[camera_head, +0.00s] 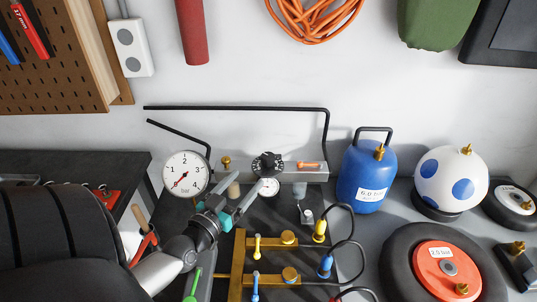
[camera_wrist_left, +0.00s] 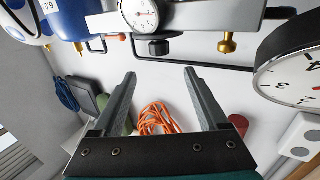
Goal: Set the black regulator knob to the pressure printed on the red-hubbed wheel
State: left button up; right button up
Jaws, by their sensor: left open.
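The black regulator knob (camera_head: 268,165) sits on the grey rail at the back of the bench, above a small round gauge (camera_head: 270,187). In the left wrist view the black knob (camera_wrist_left: 158,47) lies beyond the fingertips, with the small gauge (camera_wrist_left: 140,14) above it. The red-hubbed wheel (camera_head: 397,270) lies at the lower right; its white label (camera_head: 440,252) appears to read 2.0 bar. My left gripper (camera_head: 243,184) is open and empty, left of and below the knob; its spread fingers also show in the wrist view (camera_wrist_left: 160,74). My right gripper is not in view.
A large gauge (camera_head: 185,174) stands left, its red needle near zero. Brass valves and a manifold (camera_head: 238,262) with hoses lie in front. A blue tank (camera_head: 367,172) labelled 6.0 bar, a ball (camera_head: 451,165) and another wheel (camera_head: 511,203) stand right.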

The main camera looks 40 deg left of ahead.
aim_at(264, 160)
pick_arm(q)
jog(key=w, duration=0.4)
jog(key=w+a, duration=0.1)
jog(key=w, duration=0.3)
jog(key=w+a, duration=0.1)
jog(key=w, duration=0.2)
jog(key=shift+w+a+b, duration=0.2)
jog(key=shift+w+b, duration=0.15)
jog(key=shift+w, duration=0.05)
grip_shut()
